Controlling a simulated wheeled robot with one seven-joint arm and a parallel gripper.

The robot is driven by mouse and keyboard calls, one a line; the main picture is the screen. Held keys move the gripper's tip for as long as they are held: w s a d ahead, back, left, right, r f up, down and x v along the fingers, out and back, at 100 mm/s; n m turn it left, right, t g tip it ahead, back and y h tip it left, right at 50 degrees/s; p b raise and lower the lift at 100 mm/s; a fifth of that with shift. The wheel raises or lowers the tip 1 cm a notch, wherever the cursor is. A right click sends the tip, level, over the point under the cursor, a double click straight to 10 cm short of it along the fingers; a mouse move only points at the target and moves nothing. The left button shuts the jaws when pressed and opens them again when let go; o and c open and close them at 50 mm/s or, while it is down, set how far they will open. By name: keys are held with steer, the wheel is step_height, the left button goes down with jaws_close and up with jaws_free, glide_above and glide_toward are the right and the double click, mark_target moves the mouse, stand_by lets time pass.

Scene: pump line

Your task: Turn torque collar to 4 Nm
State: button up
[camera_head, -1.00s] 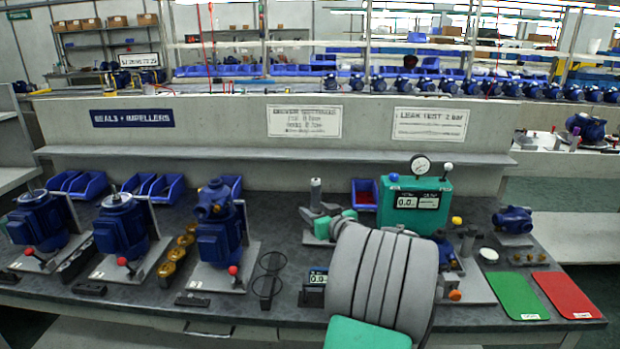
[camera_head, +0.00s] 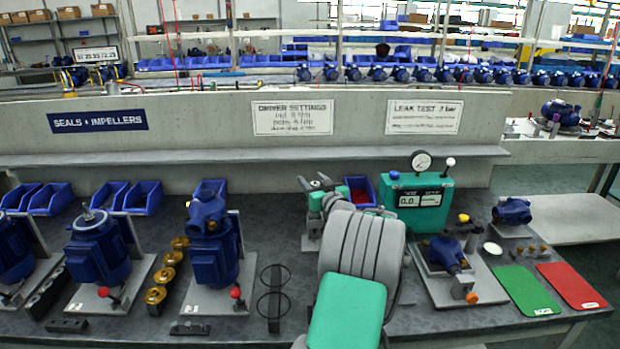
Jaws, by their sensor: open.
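My gripper (camera_head: 316,185) is at the back middle of the bench, at the end of my grey and green arm. Its jaws are open, over a small pale base plate (camera_head: 309,243) that is partly covered by the arm. I cannot make out the torque collar or its scale; the driver is small and largely hidden around the jaws. I cannot tell whether the jaws touch it. The driver settings sign (camera_head: 293,118) hangs on the wall panel behind, its lines too blurred to read surely.
A green leak tester (camera_head: 415,205) with a gauge stands right of the arm. A blue pump on a plate (camera_head: 447,254) is in front of it. Green (camera_head: 527,290) and red (camera_head: 571,285) mats lie at right. Blue motors (camera_head: 213,245) stand at left.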

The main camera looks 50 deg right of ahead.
steer(key=shift+w+d, duration=0.3)
steer(key=shift+w, duration=0.15)
jaws_close()
stand_by(0.3)
